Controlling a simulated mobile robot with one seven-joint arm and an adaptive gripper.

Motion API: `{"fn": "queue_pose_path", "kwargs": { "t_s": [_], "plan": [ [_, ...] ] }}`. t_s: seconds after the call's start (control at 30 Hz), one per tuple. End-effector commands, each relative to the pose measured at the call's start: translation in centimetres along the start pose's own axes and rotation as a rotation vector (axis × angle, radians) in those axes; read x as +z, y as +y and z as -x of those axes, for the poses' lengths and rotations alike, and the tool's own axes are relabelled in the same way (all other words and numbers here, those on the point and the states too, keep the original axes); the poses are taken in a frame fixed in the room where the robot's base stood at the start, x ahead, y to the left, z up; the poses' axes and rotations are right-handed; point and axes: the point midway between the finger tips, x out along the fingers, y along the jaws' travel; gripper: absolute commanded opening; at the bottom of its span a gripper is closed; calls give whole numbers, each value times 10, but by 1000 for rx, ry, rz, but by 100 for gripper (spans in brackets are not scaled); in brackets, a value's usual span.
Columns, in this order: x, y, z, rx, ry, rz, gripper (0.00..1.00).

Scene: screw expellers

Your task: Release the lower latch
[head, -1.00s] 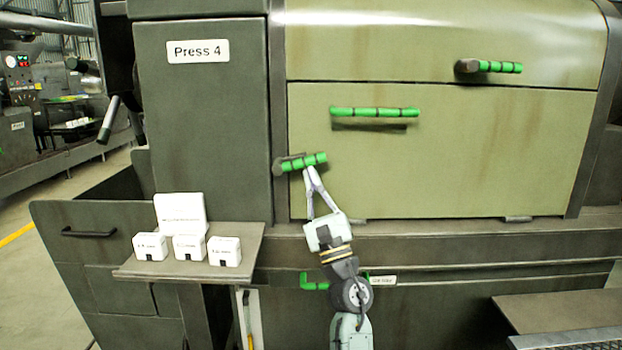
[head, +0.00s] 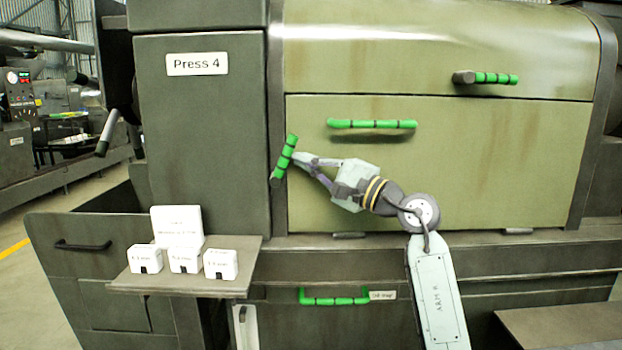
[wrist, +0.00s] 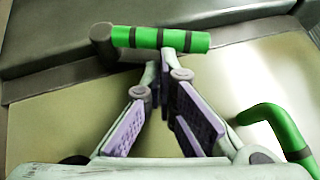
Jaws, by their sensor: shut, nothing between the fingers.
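The lower latch is a green grip with black bands (head: 285,158) on a dark pivot, at the left edge of the lower panel. It stands steeply, leaning a little right at its top, with the pivot end at the bottom. My gripper (head: 298,160) is right beside the latch's right side, with its fingers drawn together and nothing between them. In the wrist view the latch (wrist: 160,39) lies across just beyond the fingertips (wrist: 167,70). I cannot tell whether they touch it.
A green bar handle (head: 372,124) is on the lower panel (head: 480,165); its end also shows in the wrist view (wrist: 275,128). The upper latch (head: 490,78) points right. A shelf (head: 235,270) with white boxes (head: 185,259) stands at lower left. Another green handle (head: 335,300) is below.

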Motion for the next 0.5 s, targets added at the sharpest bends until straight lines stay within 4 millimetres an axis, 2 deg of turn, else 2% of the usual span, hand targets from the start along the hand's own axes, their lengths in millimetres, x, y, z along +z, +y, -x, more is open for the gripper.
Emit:
{"fn": "queue_pose_path", "kwargs": {
  "t_s": [0.2, 0.5],
  "plan": [
    [7, -9, -9, 136, -2, 93, 0],
    [12, -13, -16, 243, -3, 164, 0]
  ]
}}
